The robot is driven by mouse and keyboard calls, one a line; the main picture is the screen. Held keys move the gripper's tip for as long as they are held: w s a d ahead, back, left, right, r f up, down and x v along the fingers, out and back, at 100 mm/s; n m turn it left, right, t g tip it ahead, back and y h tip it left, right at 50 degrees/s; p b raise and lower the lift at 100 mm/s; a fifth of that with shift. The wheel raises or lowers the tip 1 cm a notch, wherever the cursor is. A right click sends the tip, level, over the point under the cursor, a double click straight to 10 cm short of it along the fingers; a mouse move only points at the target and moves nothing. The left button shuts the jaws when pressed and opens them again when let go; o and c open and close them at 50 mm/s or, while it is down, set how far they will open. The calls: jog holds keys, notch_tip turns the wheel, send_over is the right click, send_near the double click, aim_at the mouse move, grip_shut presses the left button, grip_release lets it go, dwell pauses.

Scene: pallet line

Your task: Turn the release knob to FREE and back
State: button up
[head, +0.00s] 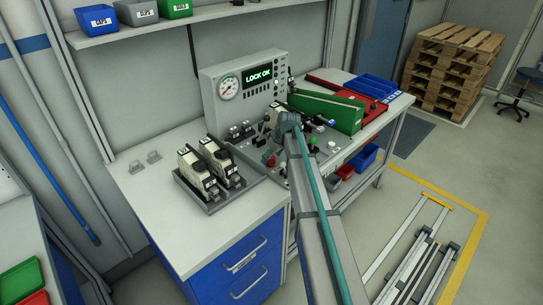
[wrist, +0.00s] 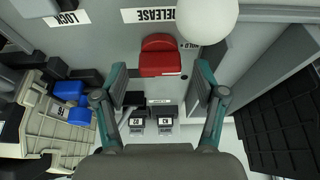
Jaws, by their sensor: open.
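A red knob (wrist: 161,56) with a flat front face is on the grey panel in the wrist view. An upside-down RELEASE label (wrist: 148,15) is above it, and a LOCK label (wrist: 68,18) is to the left. A smaller label beside the knob is partly hidden by a pale round ball (wrist: 206,20). My gripper (wrist: 161,72) is open, its two teal-backed fingers on either side of the knob's lower part, with gaps to both; I cannot tell the depth. In the head view my arm covers part of the panel and my fingertips are hidden.
The display (head: 259,75) reads LOCK OK beside a round gauge (head: 228,87). A tray (head: 212,204) of cream units stands left of the panel. A green box (head: 328,111) stands to the right. A cream unit with blue parts (wrist: 52,118) is left of my fingers.

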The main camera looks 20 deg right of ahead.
jog(key=shift+w+f, duration=0.1)
jog(key=shift+f, duration=0.2)
jog(key=c, duration=1.1)
jog(key=shift+c, duration=0.2)
jog(key=shift+m, duration=0.3)
jog(key=m+h+b, duration=0.1)
jog(key=m, duration=0.1)
jog(key=m+h+b, duration=0.1)
jog(key=m, duration=0.2)
jog(key=shift+a+t, duration=0.2)
jog(key=shift+t, duration=0.1)
jog(key=m+h+b, duration=0.1)
jog(key=m+h, duration=0.1)
jog(key=m, duration=0.4)
jog(key=shift+a+b, duration=0.1)
jog(key=shift+b, duration=0.25)
jog(key=shift+m+g+h, duration=0.3)
jog(key=shift+g, duration=0.1)
jog(key=o, duration=1.1)
